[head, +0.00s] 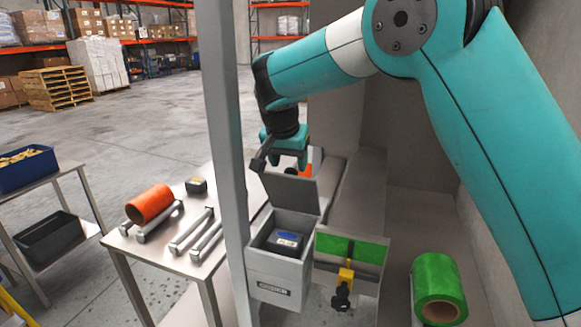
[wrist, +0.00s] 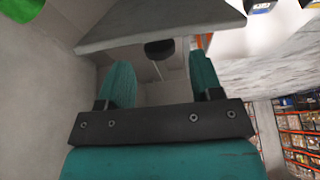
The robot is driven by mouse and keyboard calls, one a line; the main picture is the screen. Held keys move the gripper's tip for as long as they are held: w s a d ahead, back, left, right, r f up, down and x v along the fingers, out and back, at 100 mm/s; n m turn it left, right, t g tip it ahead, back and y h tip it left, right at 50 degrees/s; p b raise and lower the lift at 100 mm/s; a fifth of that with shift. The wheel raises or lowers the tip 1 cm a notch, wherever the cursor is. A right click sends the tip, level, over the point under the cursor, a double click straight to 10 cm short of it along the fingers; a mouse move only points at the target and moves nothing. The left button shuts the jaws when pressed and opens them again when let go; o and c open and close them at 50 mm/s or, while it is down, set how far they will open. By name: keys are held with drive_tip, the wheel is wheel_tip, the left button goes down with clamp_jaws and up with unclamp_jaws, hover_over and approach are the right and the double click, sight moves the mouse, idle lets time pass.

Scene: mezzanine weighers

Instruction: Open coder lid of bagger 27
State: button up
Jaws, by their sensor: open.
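The coder is a grey box (head: 264,266) with a small label on its front that is too small to read surely. Its lid (head: 289,192) stands raised at the back edge, so the box is open at the top. Inside lies a dark cartridge with a blue and white label (head: 285,240). My gripper (head: 284,157) is open, just above and behind the raised lid. In the wrist view the grey lid (wrist: 165,24) and a dark round knob (wrist: 160,49) lie ahead of my open fingers (wrist: 160,82). Nothing is held between them.
A grey post (head: 222,130) stands just left of the coder. Right of the box are a green film panel (head: 368,251) with a black knob (head: 341,297) and a green roll (head: 436,280). A side table (head: 150,256) at left bears an orange roll (head: 149,203) and metal bars.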

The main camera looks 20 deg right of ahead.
sight(291, 169)
drive_tip(key=shift+p+x, duration=0.3)
drive_tip(key=shift+x, duration=1.35)
clamp_jaws()
drive_tip(key=shift+d, duration=0.15)
